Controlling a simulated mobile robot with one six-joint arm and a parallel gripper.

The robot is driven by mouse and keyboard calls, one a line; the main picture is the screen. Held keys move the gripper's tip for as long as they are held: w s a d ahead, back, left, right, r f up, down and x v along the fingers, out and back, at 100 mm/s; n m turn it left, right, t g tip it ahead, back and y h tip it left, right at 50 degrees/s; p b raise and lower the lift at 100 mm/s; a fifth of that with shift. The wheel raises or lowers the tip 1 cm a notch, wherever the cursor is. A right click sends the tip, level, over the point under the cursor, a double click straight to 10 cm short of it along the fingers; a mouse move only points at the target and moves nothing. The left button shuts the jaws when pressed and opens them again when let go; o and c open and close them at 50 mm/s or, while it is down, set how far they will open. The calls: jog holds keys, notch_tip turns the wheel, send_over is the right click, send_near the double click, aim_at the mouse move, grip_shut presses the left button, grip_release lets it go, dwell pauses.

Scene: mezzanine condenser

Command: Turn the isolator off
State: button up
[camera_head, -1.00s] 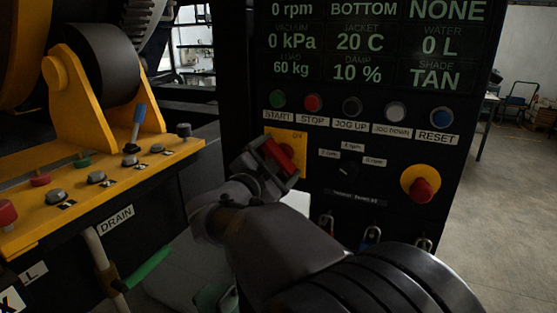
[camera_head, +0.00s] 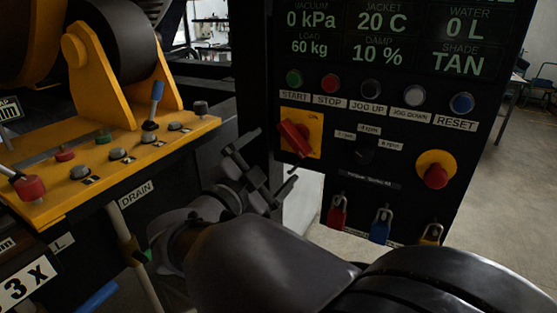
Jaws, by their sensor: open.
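The isolator is a red rotary handle (camera_head: 294,138) on a yellow square plate (camera_head: 314,122) on the black control panel. The handle sits tilted, running from upper left to lower right. The word ON shows at the plate's top; other lettering is not readable. My gripper (camera_head: 275,164) is open and empty, to the lower left of the handle in the picture. Its upper finger ends left of the handle and its lower finger ends below the plate. It looks apart from the handle, though the depth gap is hard to judge.
Push buttons, including the green START button (camera_head: 294,77), line the panel above the isolator. A red emergency stop (camera_head: 436,176) is at right. Padlocks, including a red one (camera_head: 337,212), hang below. A yellow console (camera_head: 110,165) with a blue-topped lever (camera_head: 153,105) stands at left.

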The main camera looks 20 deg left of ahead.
jog(key=s, duration=0.6)
jog(key=shift+a+p, duration=0.2)
jog(key=shift+p, duration=0.1)
jog(key=w+d+r+n+g+y, duration=0.1)
jog(key=w+d+r+y, duration=0.1)
jog(key=w+d+y, duration=0.3)
jog(key=w+d+r+n+g+y, duration=0.1)
jog(key=w+d+r+n, duration=0.15)
jog(key=d, duration=0.45)
jog(key=s+d+f+n+g+h, duration=0.1)
jog(key=s+d+f+g, duration=0.4)
jog(key=s+d+f, duration=0.3)
jog(key=s+d+f+n+g+h, duration=0.1)
jog(key=s+d+f+g, duration=0.4)
jog(key=s+d, duration=0.9)
notch_tip(320, 180, down, 3)
jog(key=shift+s+f+h, duration=0.2)
jog(key=shift+s+h, duration=0.2)
jog(key=shift+s, duration=0.45)
jog(key=shift+a, duration=0.1)
